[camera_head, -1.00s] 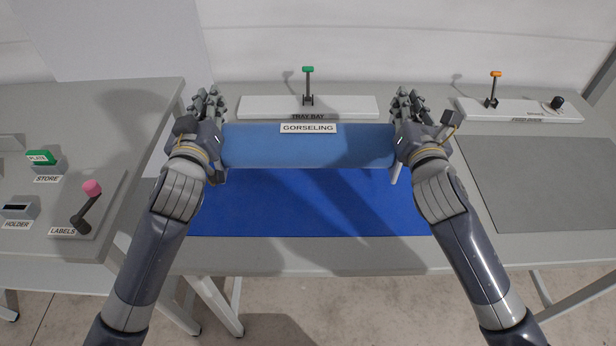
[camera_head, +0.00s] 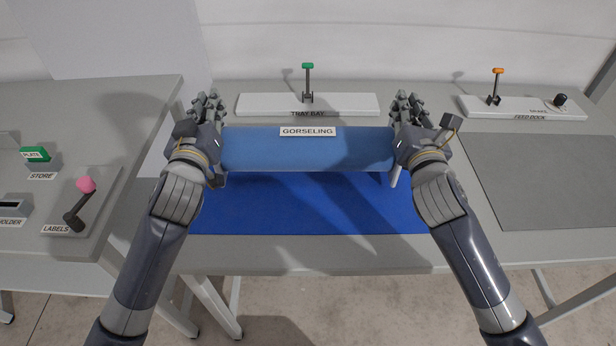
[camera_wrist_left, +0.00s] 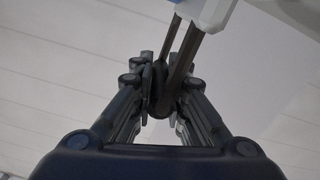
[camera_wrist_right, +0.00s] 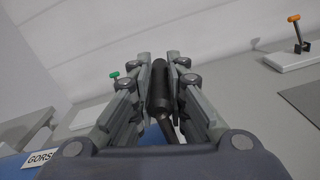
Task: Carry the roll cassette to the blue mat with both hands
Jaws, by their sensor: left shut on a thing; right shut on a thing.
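The roll cassette (camera_head: 307,152) is a wide blue roll with a GORSELING label on its top. It spans level between my two grippers in the head view. The blue mat (camera_head: 310,210) lies on the table below and in front of it; the roll hides the mat's far part. My left gripper (camera_head: 207,112) is shut on the cassette's left end; the left wrist view shows a dark handle bar (camera_wrist_left: 181,65) between the fingers. My right gripper (camera_head: 405,112) is shut on the right end, with a dark grip (camera_wrist_right: 159,90) between its fingers in the right wrist view.
Behind the roll stands the white TRAY BAY base (camera_head: 350,104) with a green-topped lever (camera_head: 308,80). At right are the FEED DOCK (camera_head: 530,107) with an orange-topped lever (camera_head: 496,86) and a grey mat (camera_head: 550,180). A left table (camera_head: 100,110) holds a pink-knobbed lever (camera_head: 84,190).

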